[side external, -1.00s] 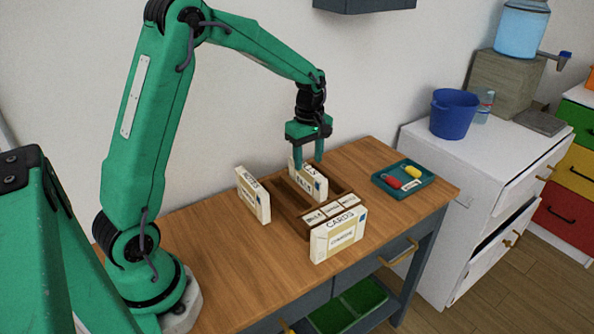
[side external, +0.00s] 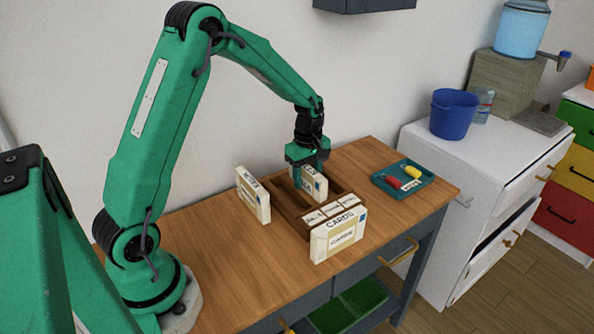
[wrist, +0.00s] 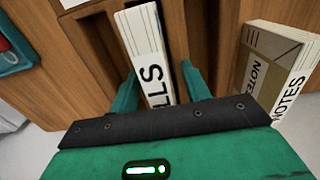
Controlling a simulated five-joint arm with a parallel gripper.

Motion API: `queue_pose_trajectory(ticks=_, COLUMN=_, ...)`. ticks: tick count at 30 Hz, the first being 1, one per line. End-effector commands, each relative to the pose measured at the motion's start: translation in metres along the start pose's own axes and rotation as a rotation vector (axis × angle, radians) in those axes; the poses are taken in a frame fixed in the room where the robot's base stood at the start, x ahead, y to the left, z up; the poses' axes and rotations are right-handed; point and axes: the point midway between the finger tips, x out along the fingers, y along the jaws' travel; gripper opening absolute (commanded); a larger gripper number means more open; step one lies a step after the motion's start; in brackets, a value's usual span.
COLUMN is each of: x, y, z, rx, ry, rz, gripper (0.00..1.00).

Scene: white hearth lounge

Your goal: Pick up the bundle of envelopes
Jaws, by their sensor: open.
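A white bundle of envelopes with lettering ending in "LLS" (wrist: 140,35) stands on edge in a slot of the wooden sorter (side external: 285,207). In the side view this bundle (side external: 319,190) is partly hidden behind my gripper (side external: 309,172). In the wrist view my gripper (wrist: 160,88) is open, with one finger on each side of the bundle; I cannot tell whether either finger touches it. A second bundle, marked "NOTES" (side external: 252,195), stands left of the sorter. A third, marked "CARDS" (side external: 338,237), stands in front of it.
The NOTES bundle (wrist: 268,72) is close on the right in the wrist view. A teal tray (side external: 380,184) with red and yellow items lies right of the sorter on the wooden table (side external: 200,240). A white cabinet (side external: 440,170) with a blue bucket (side external: 453,115) stands further right.

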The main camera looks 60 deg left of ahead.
Motion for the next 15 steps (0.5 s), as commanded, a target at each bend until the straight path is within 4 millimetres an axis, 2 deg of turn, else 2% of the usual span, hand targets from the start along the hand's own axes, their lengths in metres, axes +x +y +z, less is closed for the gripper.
queue_pose_trajectory(ticks=12, x=-0.0001, y=0.0, z=0.0001, rx=0.0, ry=0.0, rz=0.0, gripper=0.47)
queue_pose_trajectory(ticks=13, x=-0.0001, y=0.0, z=0.0, rx=0.0, ry=0.0, rz=0.0, gripper=0.45)
queue_pose_trajectory(ticks=15, x=-0.0001, y=0.0, z=0.0, rx=0.0, ry=0.0, rz=0.0, gripper=0.32)
